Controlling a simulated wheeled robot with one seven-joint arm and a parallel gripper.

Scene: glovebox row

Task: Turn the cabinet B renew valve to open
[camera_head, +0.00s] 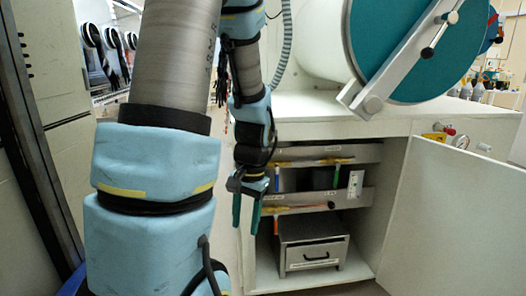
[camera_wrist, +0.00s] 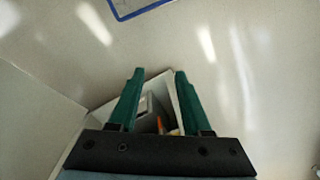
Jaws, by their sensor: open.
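The cabinet under the glovebox stands open in the head view. Labels are too small to read, so I cannot tell which handle is the renew valve or which cabinet this is. My gripper (camera_head: 246,226) points down with green fingers apart and empty, in front of the cabinet's left front edge. In the wrist view my gripper (camera_wrist: 158,75) is open; a small orange piece (camera_wrist: 174,131) shows partly hidden between the finger bases.
The white cabinet door (camera_head: 455,225) is swung open to the right. A grey metal drawer box (camera_head: 313,256) sits on the cabinet floor. A large teal round glovebox door (camera_head: 405,50) is above the worktop. A blue-edged frame (camera_wrist: 140,11) shows in the wrist view.

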